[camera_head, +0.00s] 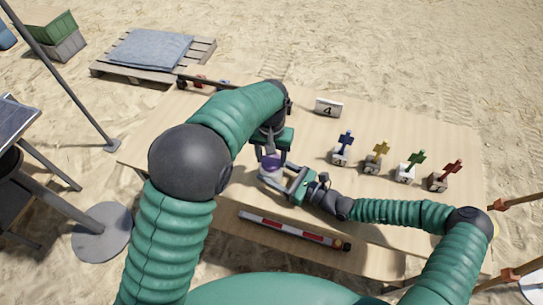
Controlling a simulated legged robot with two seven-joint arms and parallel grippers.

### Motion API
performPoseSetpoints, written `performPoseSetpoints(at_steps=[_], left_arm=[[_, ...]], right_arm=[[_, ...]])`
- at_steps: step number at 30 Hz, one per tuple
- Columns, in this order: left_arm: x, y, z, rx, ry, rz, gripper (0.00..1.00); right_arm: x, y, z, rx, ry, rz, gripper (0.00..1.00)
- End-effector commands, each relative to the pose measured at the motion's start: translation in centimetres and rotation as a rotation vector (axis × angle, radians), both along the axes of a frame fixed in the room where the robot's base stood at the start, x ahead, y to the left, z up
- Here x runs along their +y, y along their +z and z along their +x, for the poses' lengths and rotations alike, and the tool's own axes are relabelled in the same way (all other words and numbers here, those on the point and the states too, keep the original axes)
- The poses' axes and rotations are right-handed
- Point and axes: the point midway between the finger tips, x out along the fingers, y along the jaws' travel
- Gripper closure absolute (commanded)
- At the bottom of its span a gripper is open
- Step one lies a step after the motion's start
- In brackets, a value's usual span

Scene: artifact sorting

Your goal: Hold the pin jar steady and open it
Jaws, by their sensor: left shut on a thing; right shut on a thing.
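The pin jar (269,174) is small and pale with a purple lid (271,162). It stands upright on the wooden table near the middle of the view. My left gripper (271,153) comes down from above and is shut on the lid, its fingers partly covering it. My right gripper (283,183) reaches in from the right, low over the table, and is shut on the jar's body. The fingers hide part of the jar. I cannot tell whether the lid is loose or still seated.
Several coloured pins (376,158) on numbered blocks stand in a row at the right. A card marked 4 (328,108) stands at the back. A red-and-white striped stick (290,228) lies near the front edge. The table (430,130) is bare at the back right.

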Motion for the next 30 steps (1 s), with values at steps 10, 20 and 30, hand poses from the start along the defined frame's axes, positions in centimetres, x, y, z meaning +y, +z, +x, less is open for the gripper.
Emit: performPoseSetpoints(at_steps=[10, 20, 30], left_arm=[[-0.35, 0.22, 0.29, -0.009, 0.449, -0.009, 0.95], [-0.27, 0.23, 0.31, -0.010, 0.446, -0.008, 0.31], [-0.08, 0.62, 0.21, -0.006, 0.446, -0.003, 0.25]], right_arm=[[0.50, 0.06, -0.47, -0.004, 0.014, 0.000, 1.00], [0.49, 0.05, -0.48, -0.004, 0.014, 0.000, 1.00], [0.22, 0.05, -0.22, -0.002, 0.006, 0.000, 1.00]])
